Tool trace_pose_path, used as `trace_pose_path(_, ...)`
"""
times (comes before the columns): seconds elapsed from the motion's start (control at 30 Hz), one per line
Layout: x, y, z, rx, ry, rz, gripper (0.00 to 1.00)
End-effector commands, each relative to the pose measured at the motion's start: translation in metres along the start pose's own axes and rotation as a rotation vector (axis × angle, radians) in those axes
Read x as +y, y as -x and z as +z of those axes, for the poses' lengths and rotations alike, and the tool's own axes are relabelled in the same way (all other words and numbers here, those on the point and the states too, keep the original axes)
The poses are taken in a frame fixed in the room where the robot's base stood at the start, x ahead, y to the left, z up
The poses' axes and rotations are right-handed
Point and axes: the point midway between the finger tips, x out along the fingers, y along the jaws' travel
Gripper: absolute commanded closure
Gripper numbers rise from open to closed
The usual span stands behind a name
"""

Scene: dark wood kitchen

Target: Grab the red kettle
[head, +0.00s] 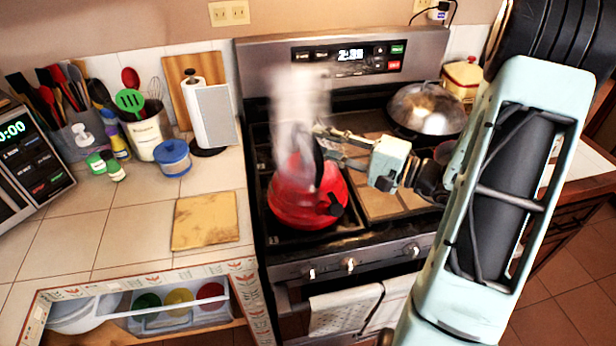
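The red kettle (290,205) stands upright on the left front of the stove, with its short black spout toward the lower right. Its dark handle (318,160) arches over the top, partly hidden by white steam. My gripper (323,143) comes in from the right at handle height. Its two fingers are apart, with a gap between them, and the tips are beside or around the handle. Steam and overlap hide whether they touch it. The kettle rests on the burner.
A steel pan (427,108) sits at the stove's back right, near a red-and-yellow canister (462,78). Towels (345,312) hang on the oven front.

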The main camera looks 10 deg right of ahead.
Motion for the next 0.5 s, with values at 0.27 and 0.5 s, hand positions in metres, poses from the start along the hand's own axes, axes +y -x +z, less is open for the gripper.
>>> trace_pose_path(0.27, -0.003, -0.037, -0.002, -0.002, -0.002, 0.001, 0.73)
trace_pose_path(0.5, -0.002, -0.040, -0.002, -0.001, 0.000, 0.000, 0.73)
